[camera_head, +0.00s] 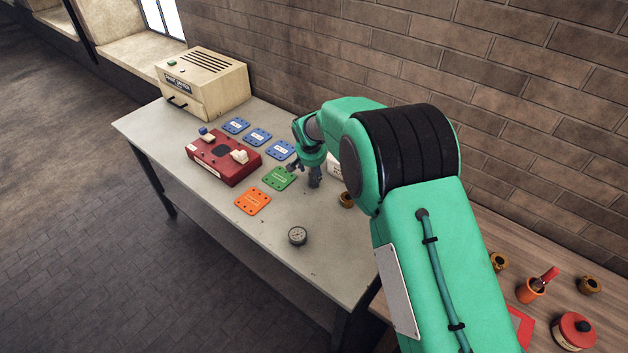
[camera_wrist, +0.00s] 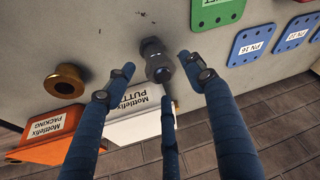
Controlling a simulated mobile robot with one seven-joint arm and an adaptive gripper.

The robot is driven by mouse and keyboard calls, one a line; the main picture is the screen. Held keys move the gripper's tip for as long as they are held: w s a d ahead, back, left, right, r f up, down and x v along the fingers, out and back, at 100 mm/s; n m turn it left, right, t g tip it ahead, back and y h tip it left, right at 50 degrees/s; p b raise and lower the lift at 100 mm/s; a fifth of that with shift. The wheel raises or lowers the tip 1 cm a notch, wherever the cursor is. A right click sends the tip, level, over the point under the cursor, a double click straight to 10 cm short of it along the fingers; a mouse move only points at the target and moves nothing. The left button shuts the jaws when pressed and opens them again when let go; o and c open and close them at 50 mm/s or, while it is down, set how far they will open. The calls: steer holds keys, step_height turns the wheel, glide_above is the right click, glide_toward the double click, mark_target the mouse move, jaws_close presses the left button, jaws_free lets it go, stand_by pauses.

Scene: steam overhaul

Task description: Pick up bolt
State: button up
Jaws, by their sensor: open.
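A dark grey bolt (camera_wrist: 152,46) with a hexagonal part lies on the grey table in the wrist view, just beyond my fingertips. My gripper (camera_wrist: 156,68) is open, its blue fingers spread on either side of the bolt's near end. In the head view my gripper (camera_head: 304,178) is low over the table, beside the green plate (camera_head: 279,178). The bolt cannot be made out there.
A brass flanged bush (camera_wrist: 66,80), an orange packing box (camera_wrist: 50,148) and a white putty box (camera_wrist: 138,122) are close by. A red device (camera_head: 223,160), an orange plate (camera_head: 252,201) and blue plates (camera_head: 258,137) lie left. A gauge (camera_head: 297,236) is nearer the front; the table around it is clear.

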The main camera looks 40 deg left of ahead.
mark_target(314, 171)
steer(key=shift+b+x, duration=0.6)
steer(key=shift+x, duration=1.75)
steer(key=shift+s, duration=0.15)
jaws_close()
